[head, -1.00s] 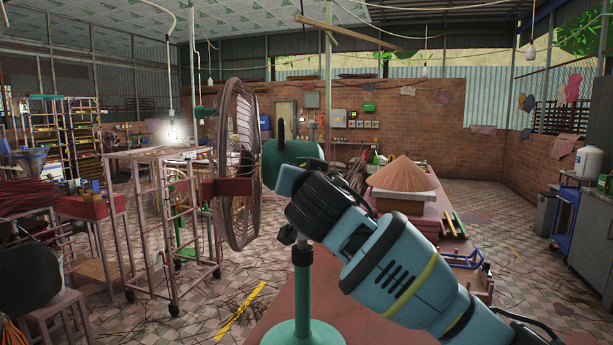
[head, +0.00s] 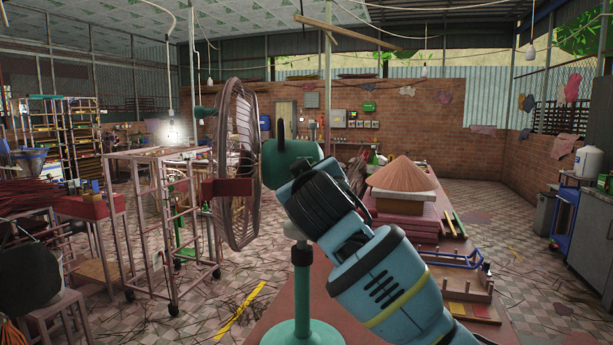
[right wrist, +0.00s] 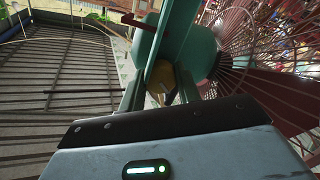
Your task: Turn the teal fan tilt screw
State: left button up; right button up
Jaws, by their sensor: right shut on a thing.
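The teal fan stands on the long table, with its round wire guard (head: 238,165) facing left and its teal motor housing (head: 285,158) behind it. Its teal post and base (head: 301,290) are below. My right gripper reaches the fan's neck under the housing; its fingers are hidden behind my wrist in the head view. In the right wrist view my right gripper (right wrist: 160,92) has its two fingers on either side of a yellowish round knob, the tilt screw (right wrist: 160,76), and is shut on it. Teal fan parts and the guard (right wrist: 265,45) are close by. My left gripper is not in view.
On the reddish table (head: 345,305), a conical straw hat (head: 402,174) sits on stacked boxes behind my right arm. A blue-handled frame (head: 455,262) lies at the table's right. A wheeled metal rack (head: 160,230) stands on the floor left of the fan.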

jog(key=shift+n, duration=4.8)
jog(key=o, duration=1)
jog(key=shift+s+d, duration=0.2)
jog(key=shift+s, duration=1.75)
jog(key=shift+s+d, duration=0.2)
jog(key=shift+s, duration=1.75)
